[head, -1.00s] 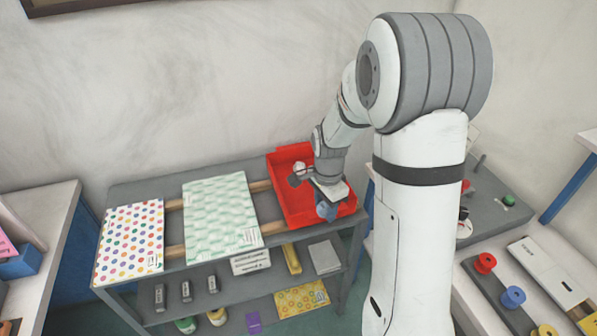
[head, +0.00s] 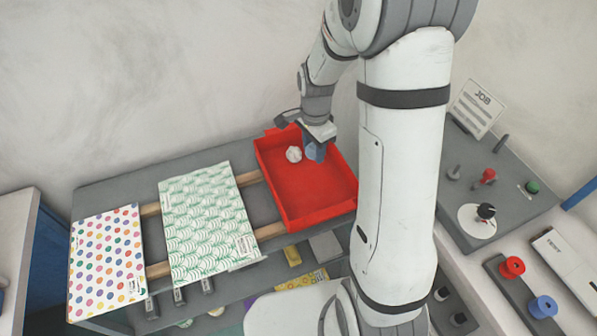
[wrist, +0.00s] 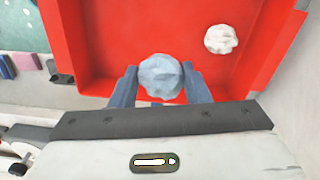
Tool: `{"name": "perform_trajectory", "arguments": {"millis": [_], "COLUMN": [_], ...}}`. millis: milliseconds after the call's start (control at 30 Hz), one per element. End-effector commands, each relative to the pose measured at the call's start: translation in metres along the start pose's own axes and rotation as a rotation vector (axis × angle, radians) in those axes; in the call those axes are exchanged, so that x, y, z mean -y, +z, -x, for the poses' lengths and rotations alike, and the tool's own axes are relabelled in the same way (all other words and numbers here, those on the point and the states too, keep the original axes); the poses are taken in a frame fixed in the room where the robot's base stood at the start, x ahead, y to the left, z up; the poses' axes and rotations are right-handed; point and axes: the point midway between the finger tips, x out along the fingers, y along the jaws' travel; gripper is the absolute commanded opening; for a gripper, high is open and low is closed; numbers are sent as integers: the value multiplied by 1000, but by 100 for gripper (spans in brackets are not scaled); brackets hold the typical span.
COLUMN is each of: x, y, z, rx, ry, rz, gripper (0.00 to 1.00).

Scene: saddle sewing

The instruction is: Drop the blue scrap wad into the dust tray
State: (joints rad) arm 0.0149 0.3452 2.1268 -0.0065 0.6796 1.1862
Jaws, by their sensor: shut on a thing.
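The blue scrap wad (wrist: 161,77) is a crumpled pale-blue ball between the fingers of my gripper (wrist: 161,88) in the wrist view. In the head view the wad (head: 312,151) shows beside the fingers of my gripper (head: 315,153). The gripper is shut on it. The dust tray is a red open box (head: 317,214) at the right end of the grey shelf unit. It also fills much of the wrist view (wrist: 110,35). The gripper and wad are over the tray's back part; their height above its floor is hard to tell.
A white wad (head: 293,154) lies in the tray, left of the gripper in the head view; it also shows in the wrist view (wrist: 221,39). A green patterned sheet (head: 208,222) and a dotted sheet (head: 106,257) lie left of the tray. A wall stands behind.

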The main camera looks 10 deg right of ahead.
Motion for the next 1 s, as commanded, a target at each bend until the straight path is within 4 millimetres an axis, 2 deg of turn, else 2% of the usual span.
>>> {"name": "perform_trajectory", "arguments": {"millis": [33,400,733,767,1000], "x": [0,3,3,3,4], "y": [2,7,7,7,7], "z": [-8,-49,-52,-52,-52], "rx": [0,0,0,0,0], "ry": [1,1,0,0,0], "rz": [4,16,18,18,18], "gripper": [21,21,21,43,63]}}
